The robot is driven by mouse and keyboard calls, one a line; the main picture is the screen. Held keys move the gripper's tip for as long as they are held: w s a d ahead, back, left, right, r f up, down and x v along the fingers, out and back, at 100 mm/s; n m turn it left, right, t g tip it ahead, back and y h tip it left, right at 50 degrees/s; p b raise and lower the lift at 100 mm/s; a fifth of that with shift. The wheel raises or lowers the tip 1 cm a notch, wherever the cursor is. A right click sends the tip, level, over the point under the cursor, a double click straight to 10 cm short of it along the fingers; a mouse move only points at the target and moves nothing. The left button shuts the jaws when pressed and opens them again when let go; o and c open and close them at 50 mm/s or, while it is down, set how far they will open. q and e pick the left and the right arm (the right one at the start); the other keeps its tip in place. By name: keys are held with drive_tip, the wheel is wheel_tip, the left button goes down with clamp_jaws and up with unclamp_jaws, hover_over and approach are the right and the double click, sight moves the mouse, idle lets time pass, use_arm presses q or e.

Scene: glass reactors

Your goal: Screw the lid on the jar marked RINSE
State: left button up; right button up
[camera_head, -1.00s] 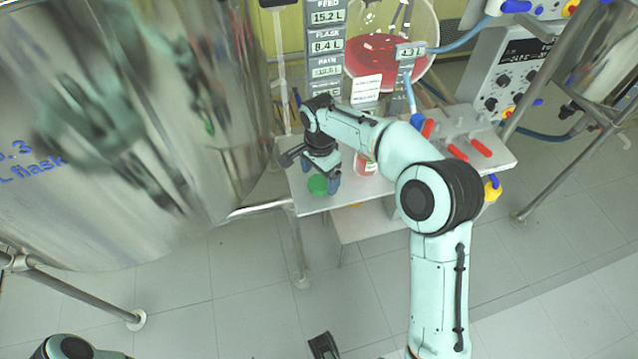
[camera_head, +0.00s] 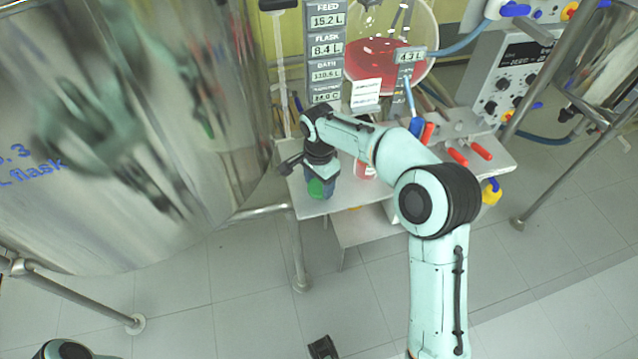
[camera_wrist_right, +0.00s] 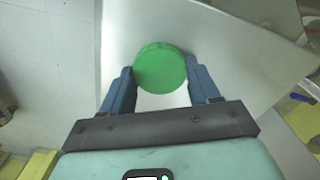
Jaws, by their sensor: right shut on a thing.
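The green lid (camera_head: 316,189) is at the front left part of the white table, and I cannot tell whether it touches the surface. My right gripper (camera_head: 318,183) is shut on it. In the right wrist view the round lid (camera_wrist_right: 160,68) sits between the two blue fingers of my right gripper (camera_wrist_right: 160,75). A jar with red on it (camera_head: 365,169) stands on the table to the right of the gripper, partly hidden by my right arm; its marking is not readable. A dark piece at the bottom edge may be my left gripper (camera_head: 322,347); its jaw state does not show.
The white table (camera_head: 308,207) has bare surface around the lid. A large steel vessel (camera_head: 150,120) stands close on the left. A glass flask with red liquid (camera_head: 385,55) and a column of displays (camera_head: 327,48) are behind. Red-handled valves (camera_head: 470,152) are at the right.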

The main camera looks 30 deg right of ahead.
sight(319, 186)
use_arm(q)
wheel_tip(319, 186, up, 4)
drive_tip(key=p, duration=0.4)
drive_tip(key=shift+w+r+p, duration=0.1)
drive_tip(key=shift+w+p, duration=0.05)
drive_tip(key=shift+p, duration=0.15)
use_arm(e)
wheel_tip(319, 186, up, 20)
